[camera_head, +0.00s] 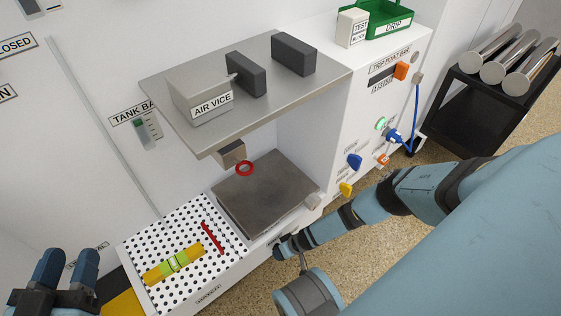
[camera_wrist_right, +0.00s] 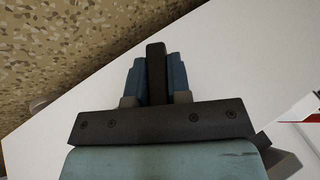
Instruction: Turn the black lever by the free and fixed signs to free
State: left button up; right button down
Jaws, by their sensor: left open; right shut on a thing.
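The black lever (camera_wrist_right: 156,68) shows in the right wrist view as a dark upright bar between the two blue fingers of my right gripper (camera_wrist_right: 156,82), which is shut on it. In the head view my right gripper (camera_head: 283,248) is at the front edge of the white bench, just right of the perforated tray; the lever is mostly hidden there by the gripper. The free and fixed signs cannot be made out. My left gripper (camera_head: 66,272) is open and empty at the lower left, apart from the bench.
A grey plate (camera_head: 265,195) lies behind, under a metal shelf (camera_head: 300,85) with the air vice (camera_head: 205,102). Blue (camera_head: 355,161) and yellow (camera_head: 346,189) knobs stick out at right.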

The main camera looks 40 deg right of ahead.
jog(key=h+p, duration=0.1)
jog(key=h, duration=0.2)
jog(key=shift+s+n+p, duration=0.1)
jog(key=shift+n+p, duration=0.2)
jog(key=shift+p, duration=0.1)
jog(key=shift+h+p, duration=0.6)
jog(key=shift+h, duration=0.4)
pick_arm(q)
jog(key=s+n, duration=0.1)
jog(key=s+d+f+n+g, duration=0.1)
jog(key=shift+d+n+y, duration=0.1)
jog(key=shift+n+y, duration=0.2)
pick_arm(e)
jog(key=shift+d, duration=0.1)
pick_arm(q)
jog(key=shift+r, duration=0.15)
pick_arm(e)
jog(key=shift+n, duration=0.3)
pick_arm(q)
jog(key=shift+s, duration=0.1)
pick_arm(e)
jog(key=c, duration=1.1)
grip_release()
jog(key=shift+o, duration=0.2)
pick_arm(q)
jog(key=shift+r, duration=0.1)
